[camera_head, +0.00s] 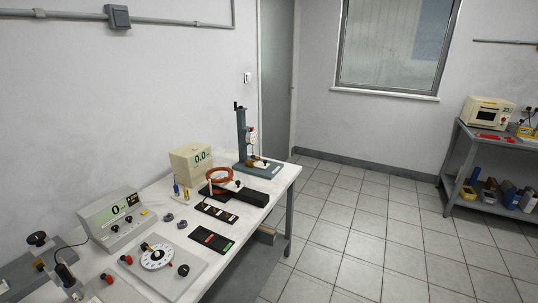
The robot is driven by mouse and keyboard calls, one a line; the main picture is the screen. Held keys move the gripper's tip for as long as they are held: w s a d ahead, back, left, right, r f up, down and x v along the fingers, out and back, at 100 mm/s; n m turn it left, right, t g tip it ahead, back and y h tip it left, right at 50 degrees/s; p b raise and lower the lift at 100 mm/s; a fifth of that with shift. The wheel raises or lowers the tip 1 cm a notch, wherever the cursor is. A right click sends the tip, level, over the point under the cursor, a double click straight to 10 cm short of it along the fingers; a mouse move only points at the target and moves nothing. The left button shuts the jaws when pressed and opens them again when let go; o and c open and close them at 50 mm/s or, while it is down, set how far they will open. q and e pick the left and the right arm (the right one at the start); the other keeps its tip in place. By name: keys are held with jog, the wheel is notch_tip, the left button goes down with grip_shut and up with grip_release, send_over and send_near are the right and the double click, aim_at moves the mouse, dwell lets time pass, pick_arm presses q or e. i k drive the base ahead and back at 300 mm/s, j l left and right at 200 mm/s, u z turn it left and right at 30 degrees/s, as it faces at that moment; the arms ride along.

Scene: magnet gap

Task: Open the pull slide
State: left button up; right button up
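Neither of my grippers is in view. No part is clearly marked as the pull slide, and I cannot tell which one it is. A black block (254,196) lies on the white bench (262,212), beside an orange ring-shaped coil (219,175) on a dark base. A flat dark strip with light pieces (216,211) lies in front of the coil. A black panel with green and red marks (211,239) lies nearer. An upright stand (241,128) with a round dial rises from a grey base at the bench's far end.
A plate with a white dial (157,256) lies in front. Tiled floor (350,235) is clear right of the bench. A shelf (462,150) stands far right.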

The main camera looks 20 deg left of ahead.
aim_at(263, 166)
jog(key=i+l+u, duration=0.15)
jog(key=i+u, duration=0.3)
jog(key=i+l+u, duration=0.2)
jog(key=u, duration=0.3)
jog(key=i+l+u, duration=0.2)
jog(key=l+u, duration=0.25)
jog(key=i+l+u, duration=0.2)
jog(key=l+u, duration=0.15)
jog(key=u, duration=0.15)
jog(key=i+l+u, duration=0.1)
jog(key=l+u, duration=0.35)
